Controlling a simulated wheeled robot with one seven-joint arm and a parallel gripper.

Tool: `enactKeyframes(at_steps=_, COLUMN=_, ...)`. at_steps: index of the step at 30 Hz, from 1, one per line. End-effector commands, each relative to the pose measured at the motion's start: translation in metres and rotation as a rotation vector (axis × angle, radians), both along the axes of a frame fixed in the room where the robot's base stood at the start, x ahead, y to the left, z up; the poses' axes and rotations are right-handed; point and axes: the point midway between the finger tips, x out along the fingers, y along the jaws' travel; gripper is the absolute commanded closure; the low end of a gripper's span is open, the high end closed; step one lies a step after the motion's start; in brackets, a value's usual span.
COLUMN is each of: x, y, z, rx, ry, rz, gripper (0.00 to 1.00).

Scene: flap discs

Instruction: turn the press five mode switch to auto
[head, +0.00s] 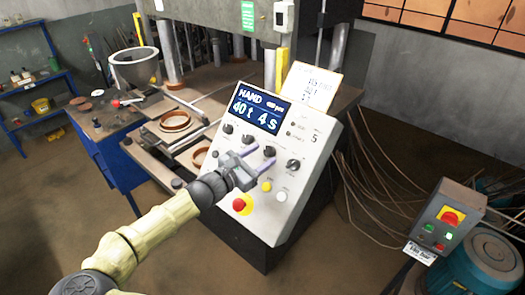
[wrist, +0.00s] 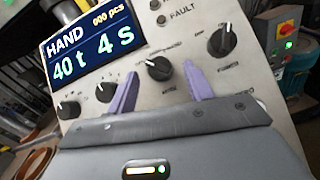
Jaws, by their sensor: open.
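The press control panel (head: 225,165), marked 5, has a blue display (head: 257,108) reading HAND, 40 t, 4 s. Below the display is a row of black rotary knobs. My gripper (head: 260,156) is open in front of this row, its two purple fingers pointing at the panel. In the wrist view, a black knob with a white pointer (wrist: 159,68) appears between the fingers. Whether they touch it is unclear. A larger black knob (wrist: 223,40) is to its right. The small knob labels are too blurred to read surely, so I cannot tell which is the mode switch.
A red button on yellow (head: 241,204), a yellow button (head: 267,186) and a white button (head: 281,196) are low on the panel. A grey switch box (head: 447,221) stands at right. Cables hang behind the panel. A blue bench is at left.

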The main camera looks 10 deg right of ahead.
Motion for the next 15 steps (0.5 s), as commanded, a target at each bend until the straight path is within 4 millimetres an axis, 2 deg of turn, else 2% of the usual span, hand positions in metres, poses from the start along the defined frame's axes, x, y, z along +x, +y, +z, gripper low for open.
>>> enactKeyframes(at_steps=4, x=0.0062, y=-0.0109, z=0.0007, rx=-0.001, ry=0.000, rz=-0.001, gripper=0.49)
enactKeyframes(at_steps=12, x=0.0073, y=-0.0119, z=-0.0004, rx=0.001, ry=0.001, rz=0.000, gripper=0.49)
enactKeyframes(at_steps=13, x=0.0073, y=-0.0119, z=-0.0004, rx=0.001, ry=0.001, rz=0.000, gripper=0.51)
enactKeyframes(at_steps=15, x=0.0072, y=-0.0118, z=-0.0004, rx=0.001, ry=0.001, rz=0.000, gripper=0.64)
